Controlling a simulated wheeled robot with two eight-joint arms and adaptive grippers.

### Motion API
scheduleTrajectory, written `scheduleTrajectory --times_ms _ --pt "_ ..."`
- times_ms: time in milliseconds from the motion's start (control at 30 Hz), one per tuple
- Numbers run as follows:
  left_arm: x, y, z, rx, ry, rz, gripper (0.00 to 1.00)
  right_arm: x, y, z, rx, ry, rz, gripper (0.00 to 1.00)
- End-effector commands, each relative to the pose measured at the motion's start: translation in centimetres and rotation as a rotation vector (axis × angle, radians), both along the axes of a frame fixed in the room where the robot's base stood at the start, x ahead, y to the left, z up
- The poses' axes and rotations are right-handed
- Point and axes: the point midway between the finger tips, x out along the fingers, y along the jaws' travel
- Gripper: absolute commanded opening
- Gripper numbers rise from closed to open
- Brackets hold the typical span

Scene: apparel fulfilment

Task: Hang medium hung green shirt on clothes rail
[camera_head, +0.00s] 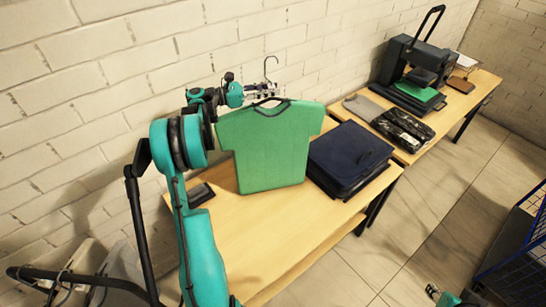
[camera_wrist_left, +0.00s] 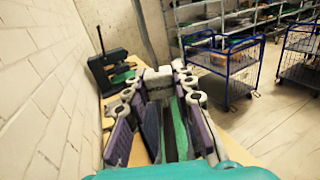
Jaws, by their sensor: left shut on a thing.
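A green shirt (camera_head: 265,150) hangs upright on a dark hanger (camera_head: 271,68), with the hook pointing up. My left gripper (camera_head: 262,90) is shut on the hanger near the shirt collar. It holds the shirt above the wooden table. In the left wrist view, my left gripper's purple-padded fingers (camera_wrist_left: 165,130) have a strip of green cloth (camera_wrist_left: 180,132) between them. A black clothes rail (camera_head: 70,279) is at the lower left, with hangers and grey clothing on it.
Folded dark blue clothes (camera_head: 350,157) lie on the wooden table (camera_head: 265,235) right of the shirt. A small dark item (camera_head: 201,194) lies at the left. A black press (camera_head: 415,65) stands on the farther table. A brick wall runs behind. Blue wire carts (camera_wrist_left: 225,68) stand on open floor.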

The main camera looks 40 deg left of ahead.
Motion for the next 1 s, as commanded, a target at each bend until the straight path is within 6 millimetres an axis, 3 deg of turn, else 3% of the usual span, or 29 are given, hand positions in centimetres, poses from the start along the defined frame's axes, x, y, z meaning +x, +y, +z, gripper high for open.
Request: scheduleTrajectory --times_ms 1000 --pt "0.0 0.0 3.6 -0.001 -0.001 0.000 0.00 0.0 0.0 1.4 0.000 0.000 0.000 0.34"
